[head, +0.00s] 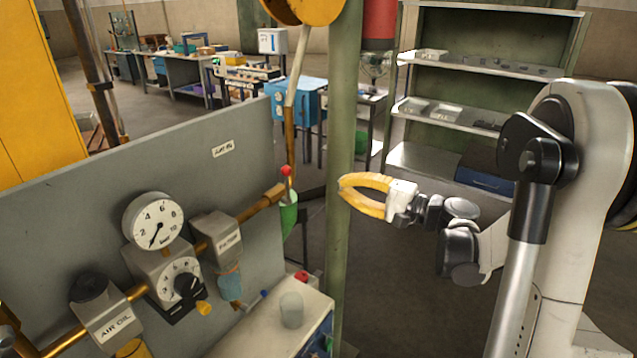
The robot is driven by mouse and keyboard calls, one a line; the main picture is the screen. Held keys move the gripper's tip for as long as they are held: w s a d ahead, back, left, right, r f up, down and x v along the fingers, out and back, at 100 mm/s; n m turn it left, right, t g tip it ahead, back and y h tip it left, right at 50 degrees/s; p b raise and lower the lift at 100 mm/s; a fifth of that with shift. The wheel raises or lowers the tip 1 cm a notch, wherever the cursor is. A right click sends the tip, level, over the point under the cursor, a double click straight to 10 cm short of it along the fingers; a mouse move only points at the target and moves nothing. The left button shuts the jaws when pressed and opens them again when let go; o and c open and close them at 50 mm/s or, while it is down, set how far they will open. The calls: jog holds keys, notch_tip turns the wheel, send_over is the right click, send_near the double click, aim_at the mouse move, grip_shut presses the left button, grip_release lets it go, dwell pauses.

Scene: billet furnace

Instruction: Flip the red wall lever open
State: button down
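A small red ball knob (286,171) stands on a short stem above a green fitting (288,213). The fitting is at the right end of a brass pipe, by the edge of the grey panel. I take this to be the red lever; its exact pivot is too small to tell. My gripper (340,187) has yellow curved fingers pointing left. Their tips appear to meet, with a narrow gap between the fingers behind them. It is empty, to the right of the red knob and apart from it, and overlaps the green post in the picture.
A green post (343,110) stands between the knob and my arm. The grey panel (120,190) carries a pressure gauge (153,221), a regulator dial (182,284) and brass pipes. A cabinet (262,328) with a grey cup stands below. Metal shelves (470,62) are behind.

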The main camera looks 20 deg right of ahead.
aim_at(287, 185)
jog(key=w+a+b, duration=0.2)
jog(key=w+a, duration=0.3)
jog(key=a, duration=0.4)
jog(key=shift+w+a, duration=0.25)
jog(key=shift+w, duration=0.15)
